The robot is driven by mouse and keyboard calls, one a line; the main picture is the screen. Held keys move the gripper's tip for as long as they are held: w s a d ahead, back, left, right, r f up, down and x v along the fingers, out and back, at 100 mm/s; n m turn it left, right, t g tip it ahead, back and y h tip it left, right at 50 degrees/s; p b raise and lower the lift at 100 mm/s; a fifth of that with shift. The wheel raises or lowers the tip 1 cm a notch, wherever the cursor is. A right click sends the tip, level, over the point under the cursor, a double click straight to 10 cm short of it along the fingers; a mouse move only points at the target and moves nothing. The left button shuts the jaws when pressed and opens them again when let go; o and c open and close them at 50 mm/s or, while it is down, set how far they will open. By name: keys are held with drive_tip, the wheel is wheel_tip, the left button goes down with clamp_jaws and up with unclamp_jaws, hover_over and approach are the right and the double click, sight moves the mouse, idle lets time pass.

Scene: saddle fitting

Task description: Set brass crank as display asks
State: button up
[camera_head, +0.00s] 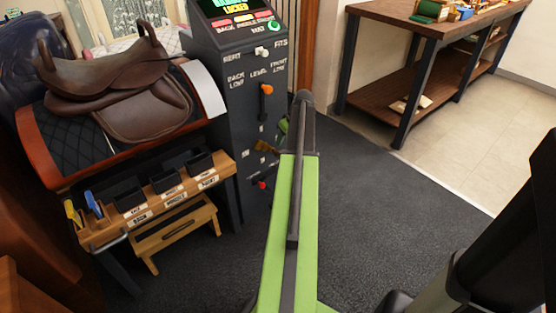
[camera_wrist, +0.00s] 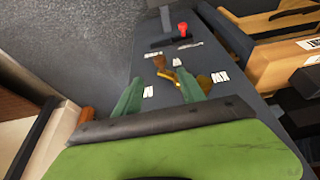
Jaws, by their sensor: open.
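The brass crank (camera_head: 266,146) is on the front of a dark console (camera_head: 216,96), partly behind my gripper in the head view. In the wrist view the crank (camera_wrist: 166,71) shows between and beyond my two green fingertips; a second brass piece (camera_wrist: 205,80) lies to the right of the right finger. My gripper (camera_wrist: 159,76) is open; contact with the crank cannot be told. The display (camera_head: 236,8) on top of the console reads "LOCKED" in yellow; the green line above it is cut off. A green light (camera_head: 274,26) sits beside "WANT".
The console also carries a white knob (camera_head: 262,51), an orange lever (camera_head: 266,89) and a red knob (camera_head: 262,185). A saddle (camera_head: 120,75) on its stand and a labelled wooden rack (camera_head: 160,200) are left. A workbench (camera_head: 430,20) stands back right. Dark floor is clear at right.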

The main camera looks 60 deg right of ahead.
sight(278, 153)
drive_tip(key=b+x, duration=0.9)
drive_tip(key=x, duration=0.2)
drive_tip(key=shift+f, duration=0.35)
drive_tip(key=shift+r, duration=0.1)
drive_tip(key=shift+c, duration=0.3)
drive_tip(key=c, duration=1)
drive_tip(key=shift+a, duration=0.1)
